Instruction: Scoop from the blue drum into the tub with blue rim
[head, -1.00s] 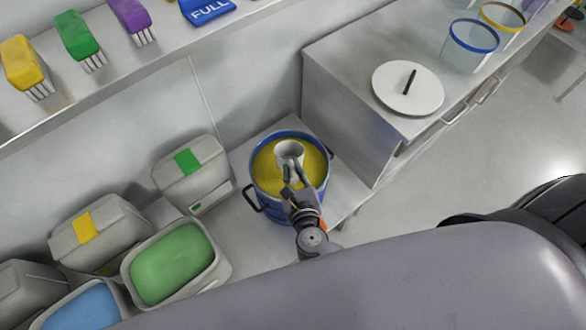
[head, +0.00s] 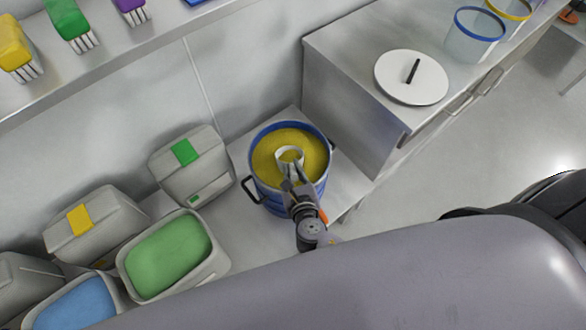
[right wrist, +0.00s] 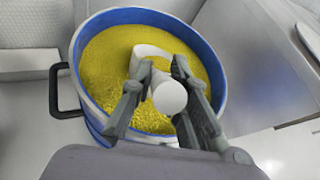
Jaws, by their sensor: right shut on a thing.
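The blue drum (head: 267,198) stands on a low pale platform and holds yellow powder (head: 309,151). My right gripper (head: 291,174) is shut on a white scoop (head: 289,154) over the drum. The scoop is partly sunk in the powder. In the right wrist view the drum (right wrist: 140,14) surrounds the scoop, whose round white handle end (right wrist: 170,97) sits between the fingers (right wrist: 162,88). The clear tub with blue rim (head: 473,42) stands on the bench at upper right, away from the gripper, and looks empty. My left gripper is not in view.
A white lid with a black handle (head: 425,88) lies on the bench (head: 345,62). A tub with yellow rim (head: 512,10) is behind the blue-rimmed one. Bins with green (head: 168,255) and blue (head: 85,303) contents stand left of the drum. A shelf with coloured brushes is above.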

